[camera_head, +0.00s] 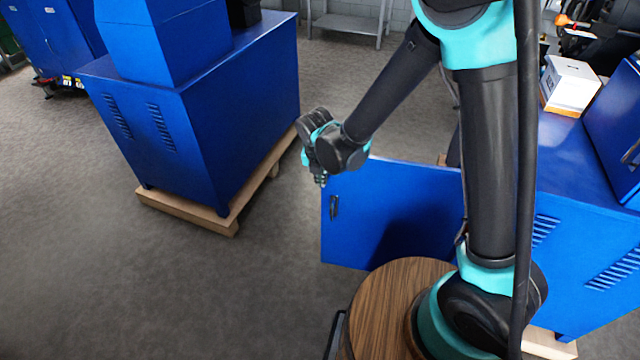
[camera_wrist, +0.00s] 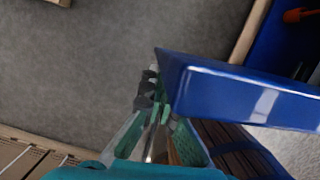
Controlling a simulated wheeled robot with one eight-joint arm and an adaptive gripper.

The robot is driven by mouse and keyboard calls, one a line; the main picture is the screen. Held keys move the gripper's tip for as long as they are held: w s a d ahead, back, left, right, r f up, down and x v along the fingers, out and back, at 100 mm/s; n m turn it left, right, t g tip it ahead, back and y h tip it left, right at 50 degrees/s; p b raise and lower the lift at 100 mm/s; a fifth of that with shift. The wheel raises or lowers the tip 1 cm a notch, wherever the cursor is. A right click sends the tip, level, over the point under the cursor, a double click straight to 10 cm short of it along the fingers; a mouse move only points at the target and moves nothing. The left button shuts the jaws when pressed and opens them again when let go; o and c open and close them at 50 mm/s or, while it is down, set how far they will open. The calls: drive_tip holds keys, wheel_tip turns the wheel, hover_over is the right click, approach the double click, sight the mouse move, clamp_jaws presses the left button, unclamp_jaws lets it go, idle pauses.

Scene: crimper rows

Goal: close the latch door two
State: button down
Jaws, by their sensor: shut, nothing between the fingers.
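The blue latch door (camera_head: 385,225) stands swung out from the blue cabinet at the right in the head view. A small dark latch handle (camera_head: 334,207) is near its free left edge. My gripper (camera_head: 320,182) is at the door's top left corner, by its free edge; I cannot tell whether it touches. In the wrist view the shut fingertips (camera_wrist: 150,88) lie just left of the door's blue edge (camera_wrist: 240,95), with nothing between them. My arm hides part of the door and its hinge side in the head view.
The blue cabinet (camera_head: 575,235) with vents stands at the right, with a white box (camera_head: 570,84) on top. Another blue cabinet (camera_head: 235,110) on a wooden pallet (camera_head: 190,211) stands at the left. Grey floor (camera_head: 80,270) is clear between the left cabinet and the door.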

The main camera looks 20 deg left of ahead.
drive_tip(key=w+d+m+h, duration=0.1)
drive_tip(key=w+d+m, duration=0.25)
drive_tip(key=w, duration=0.85)
drive_tip(key=w+d+m, duration=0.2)
drive_tip(key=w+d, duration=0.2)
drive_tip(key=w, duration=0.7)
drive_tip(key=w+d+m+h, duration=0.1)
drive_tip(key=w+d+m, duration=0.2)
drive_tip(key=w, duration=0.9)
drive_tip(key=w+d+m+g, duration=0.1)
drive_tip(key=w+d+m, duration=0.2)
drive_tip(key=d, duration=0.8)
drive_tip(key=w+d+m+g, duration=0.1)
drive_tip(key=w+d+m, duration=0.2)
drive_tip(key=w+d, duration=0.5)
drive_tip(key=w+d+m+h, duration=0.1)
drive_tip(key=w+d+m, duration=0.2)
drive_tip(key=d, duration=1.1)
drive_tip(key=shift+w+d+m+g, duration=0.25)
drive_tip(key=shift+w+m+g, duration=0.15)
drive_tip(key=shift+w, duration=1.15)
